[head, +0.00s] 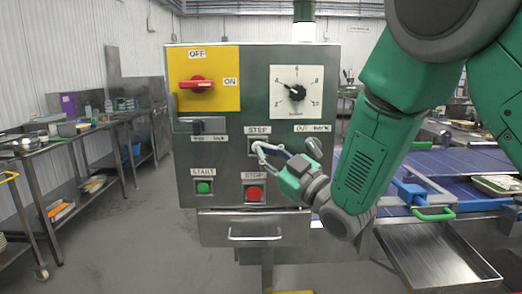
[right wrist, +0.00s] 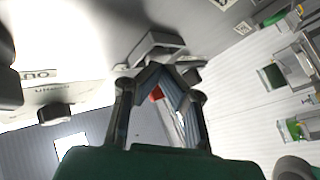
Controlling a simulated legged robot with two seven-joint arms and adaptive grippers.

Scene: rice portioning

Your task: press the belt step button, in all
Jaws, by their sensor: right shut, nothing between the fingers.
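The grey control panel (head: 225,140) stands ahead in the head view. The STEP label (head: 258,130) sits at its middle, above a small square button housing (head: 252,143). My right gripper (head: 257,148) is shut and empty, with its fingertips in front of that housing. The fingers largely hide the step button; I cannot tell whether they touch it. In the right wrist view the shut fingertips (right wrist: 155,68) meet just by a grey block (right wrist: 150,48) on the panel. My left gripper is not in view.
Below are a green START button (head: 204,187) and a red STOP button (head: 253,193). A red switch (head: 196,84) on a yellow plate and a dial (head: 296,92) are above. The blue belt (head: 460,162) lies right, with a metal tray (head: 437,262) in front. Shelves stand left.

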